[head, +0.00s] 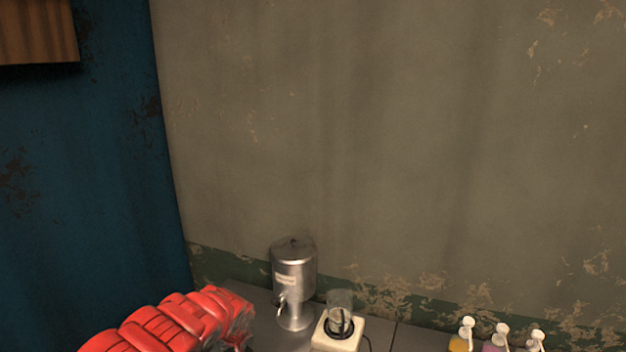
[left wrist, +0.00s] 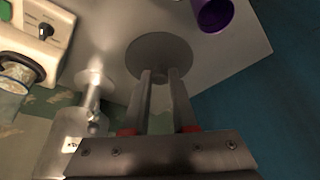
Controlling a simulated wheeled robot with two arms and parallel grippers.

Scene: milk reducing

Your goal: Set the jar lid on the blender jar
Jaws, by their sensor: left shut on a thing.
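The clear blender jar (head: 341,301) stands upright on its cream base (head: 350,343) on the counter in the head view; nothing shows on its top. In the left wrist view part of the blender base (left wrist: 28,30) is at the upper left, with the jar (left wrist: 12,78) cut by the edge. My left gripper (left wrist: 161,74) is shut on a flat grey disc, which looks like the jar lid (left wrist: 160,50), at its fingertips. In the head view my red left arm comes in at the lower left, and the lid is hidden. My right gripper is in neither view.
A metal dispenser with a spout (head: 294,275) stands left of the blender; it shows in the left wrist view too (left wrist: 88,115). A purple cup (left wrist: 213,14) is on the counter. Several small bottles with white tops (head: 467,328) stand at the right. The wall is behind.

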